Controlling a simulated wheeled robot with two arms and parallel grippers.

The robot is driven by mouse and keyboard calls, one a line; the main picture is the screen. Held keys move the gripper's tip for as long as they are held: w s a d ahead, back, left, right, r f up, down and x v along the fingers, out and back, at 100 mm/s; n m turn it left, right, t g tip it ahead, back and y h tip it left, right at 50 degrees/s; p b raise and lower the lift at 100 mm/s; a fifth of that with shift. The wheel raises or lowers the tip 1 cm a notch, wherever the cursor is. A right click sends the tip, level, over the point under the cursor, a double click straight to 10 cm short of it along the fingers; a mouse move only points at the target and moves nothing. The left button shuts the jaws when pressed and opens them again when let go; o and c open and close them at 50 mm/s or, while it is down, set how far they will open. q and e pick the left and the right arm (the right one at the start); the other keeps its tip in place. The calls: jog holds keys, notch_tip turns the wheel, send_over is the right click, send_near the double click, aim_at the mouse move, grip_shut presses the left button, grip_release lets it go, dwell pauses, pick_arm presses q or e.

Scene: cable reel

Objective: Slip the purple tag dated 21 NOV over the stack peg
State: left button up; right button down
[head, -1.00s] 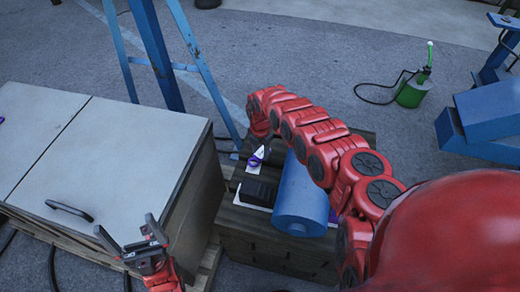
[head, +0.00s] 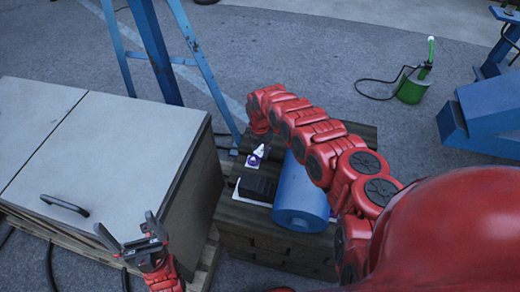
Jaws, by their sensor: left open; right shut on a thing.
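A small purple-and-white tag (head: 254,160) shows near the back left of the dark wooden crate; its date is too small to read. My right gripper (head: 262,140) reaches down over the crate's back edge, just above the tag. It is shut on what appears to be this tag; its fingertips are largely hidden by the wrist. A small white pointed shape (head: 260,150) shows right by the tag; I cannot tell whether it is the stack peg or part of the tag. My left gripper (head: 130,234) is open and empty, in front of the grey-topped box.
A blue cylinder (head: 302,196) and a black block (head: 257,187) lie on the dark crate (head: 275,247). The large grey-topped box (head: 100,150) with a black handle stands at left. A blue trestle (head: 205,75) stands behind. A green can (head: 412,90) is far right.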

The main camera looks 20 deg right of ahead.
jog(key=shift+f, duration=0.3)
jog(key=shift+c, duration=0.9)
grip_release()
jog(key=shift+r, duration=0.1)
notch_tip(320, 180, up, 17)
jog(key=p, duration=0.1)
jog(key=shift+r, duration=0.2)
